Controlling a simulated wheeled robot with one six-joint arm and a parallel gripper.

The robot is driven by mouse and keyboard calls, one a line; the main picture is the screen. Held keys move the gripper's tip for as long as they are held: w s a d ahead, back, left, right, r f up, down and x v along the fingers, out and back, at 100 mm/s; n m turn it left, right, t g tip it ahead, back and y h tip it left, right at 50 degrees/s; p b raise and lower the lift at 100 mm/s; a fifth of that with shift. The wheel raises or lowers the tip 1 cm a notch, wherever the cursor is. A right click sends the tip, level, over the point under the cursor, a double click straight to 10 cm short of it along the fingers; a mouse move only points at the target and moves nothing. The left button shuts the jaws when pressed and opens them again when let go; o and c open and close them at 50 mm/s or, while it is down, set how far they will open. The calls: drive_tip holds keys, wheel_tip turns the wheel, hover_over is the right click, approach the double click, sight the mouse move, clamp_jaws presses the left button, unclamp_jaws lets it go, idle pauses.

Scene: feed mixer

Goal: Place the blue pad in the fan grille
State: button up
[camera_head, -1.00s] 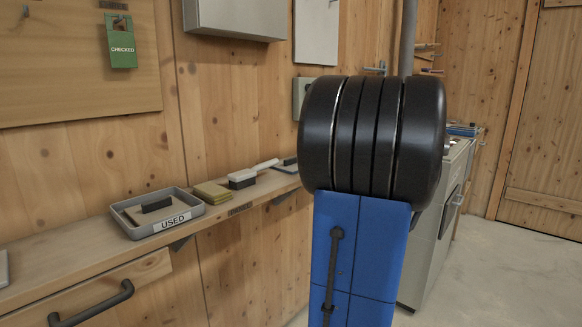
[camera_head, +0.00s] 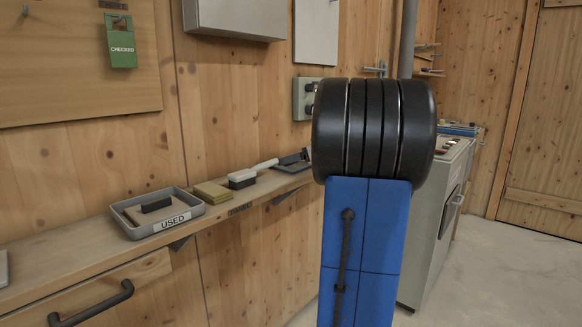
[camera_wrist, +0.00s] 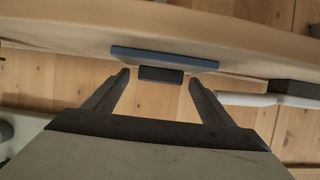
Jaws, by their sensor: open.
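The blue pad (camera_wrist: 165,58) lies on the wooden shelf in the wrist view, with a dark block-shaped grip (camera_wrist: 161,75) on it. My gripper (camera_wrist: 160,79) is open, its two fingers on either side of the dark grip with gaps showing. Whether a finger touches the pad cannot be told. In the head view the pad (camera_head: 292,166) is at the far right end of the shelf, beside my arm, which hides most of my gripper. I see no fan grille that I can make out in either view.
On the shelf (camera_head: 90,247) stand a grey tray labelled USED (camera_head: 190,219) holding a pad with a dark grip, yellowish pads (camera_head: 211,192), and a white-handled brush (camera_head: 262,166). A light machine (camera_head: 441,210) stands at right. The floor at right is clear.

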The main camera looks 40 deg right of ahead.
drive_tip(key=c, duration=1.2)
drive_tip(key=shift+c, duration=0.2)
